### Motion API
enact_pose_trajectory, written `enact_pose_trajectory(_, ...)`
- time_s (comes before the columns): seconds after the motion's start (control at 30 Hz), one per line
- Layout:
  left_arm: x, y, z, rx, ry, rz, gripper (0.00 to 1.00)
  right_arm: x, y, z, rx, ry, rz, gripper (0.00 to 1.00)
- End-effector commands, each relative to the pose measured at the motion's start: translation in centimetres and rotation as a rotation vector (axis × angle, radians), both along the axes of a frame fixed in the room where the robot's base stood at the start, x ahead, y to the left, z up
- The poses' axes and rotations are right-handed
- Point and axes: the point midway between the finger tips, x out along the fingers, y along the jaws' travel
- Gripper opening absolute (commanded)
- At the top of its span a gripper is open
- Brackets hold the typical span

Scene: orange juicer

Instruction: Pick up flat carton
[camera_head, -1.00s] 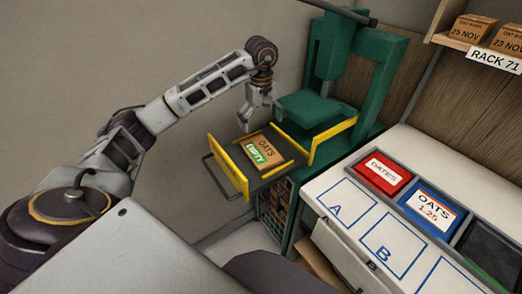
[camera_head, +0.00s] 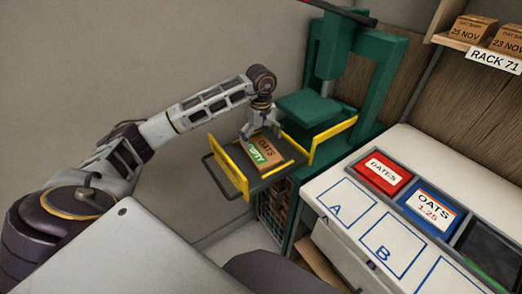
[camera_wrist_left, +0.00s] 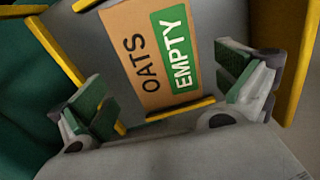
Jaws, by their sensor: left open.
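The flat carton (camera_head: 268,151) is brown, with "OATS" in dark letters and a green "EMPTY" label. It lies on the grey tray between yellow side rails, and it also shows in the left wrist view (camera_wrist_left: 150,70). My left gripper (camera_head: 262,132) is over the carton, pointing down, and hides part of it in the head view. In the wrist view my left gripper (camera_wrist_left: 168,88) is open, with its green-padded fingers apart on either side of the carton. No hold on the carton shows. My right gripper is out of view.
The tray (camera_head: 272,182) has yellow rails and joins a green press (camera_head: 366,75). To the right, a white counter (camera_head: 330,178) has marked squares A and B, a red "DATES" bin (camera_head: 383,172) and a blue "OATS" bin (camera_head: 432,209). A rack shelf (camera_head: 470,45) holds small boxes.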

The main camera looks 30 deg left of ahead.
Motion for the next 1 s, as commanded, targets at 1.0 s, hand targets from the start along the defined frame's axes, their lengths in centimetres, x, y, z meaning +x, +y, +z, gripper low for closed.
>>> enact_pose_trajectory(1.0, 0.1, 0.1, -5.2, 0.0, 0.0, 0.0, 1.0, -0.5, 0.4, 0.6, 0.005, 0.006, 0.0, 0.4)
